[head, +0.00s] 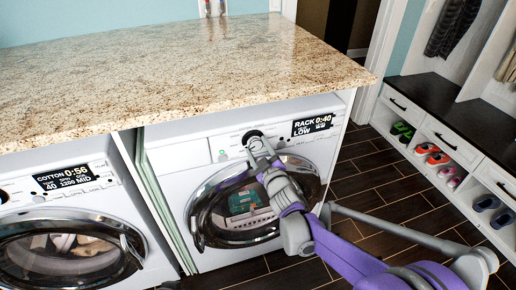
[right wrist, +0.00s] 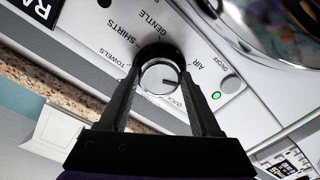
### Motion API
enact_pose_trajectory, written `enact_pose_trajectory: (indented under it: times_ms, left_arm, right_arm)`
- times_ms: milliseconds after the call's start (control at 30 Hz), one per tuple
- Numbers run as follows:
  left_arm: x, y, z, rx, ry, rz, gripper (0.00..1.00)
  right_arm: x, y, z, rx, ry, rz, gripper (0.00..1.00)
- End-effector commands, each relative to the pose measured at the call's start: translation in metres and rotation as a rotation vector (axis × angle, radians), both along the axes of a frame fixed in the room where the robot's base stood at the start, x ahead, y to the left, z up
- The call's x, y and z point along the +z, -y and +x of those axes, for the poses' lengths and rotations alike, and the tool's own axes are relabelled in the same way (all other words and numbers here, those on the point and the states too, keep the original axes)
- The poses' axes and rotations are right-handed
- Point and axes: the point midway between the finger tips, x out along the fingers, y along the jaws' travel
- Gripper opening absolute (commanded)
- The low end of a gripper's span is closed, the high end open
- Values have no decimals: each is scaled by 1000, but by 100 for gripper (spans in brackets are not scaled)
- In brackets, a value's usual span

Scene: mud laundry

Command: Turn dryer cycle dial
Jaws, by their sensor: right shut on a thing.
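The dryer (head: 185,155) is the white machine at the right under the counter, its display (head: 313,124) reading RACK 0:40 LOW. Its round cycle dial (head: 252,136) has a dark rim. In the right wrist view the dial (right wrist: 160,78) has a pale face and a short dark mark pointing right, ringed by labels such as TOWELS, SHIRTS, GENTLE, AIR and QUICK. My right gripper (head: 260,146) reaches the panel; its two dark fingers (right wrist: 162,72) are shut on the dial from opposite sides.
A second machine (head: 70,200) with a COTTON 0:56 display stands at the left. A granite counter (head: 180,65) overhangs both. The dryer's round door (head: 205,200) is closed, below the dial. A shoe bench (head: 435,105) stands at the right, with bare tiled floor (head: 370,175) between.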

Motion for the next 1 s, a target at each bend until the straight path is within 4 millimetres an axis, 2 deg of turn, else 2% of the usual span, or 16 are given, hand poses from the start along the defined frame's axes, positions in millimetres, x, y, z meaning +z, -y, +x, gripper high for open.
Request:
enact_pose_trajectory:
  times_ms: [500, 1000]
  left_arm:
    - [16, 0, 1, 0, 5, 0, 0]
    - [20, 0, 2, 0, 6, 0, 0]
  right_arm:
    - [2, 0, 0, 0, 116, -359, 9]
    - [1, 0, 0, 0, 147, -451, 9]
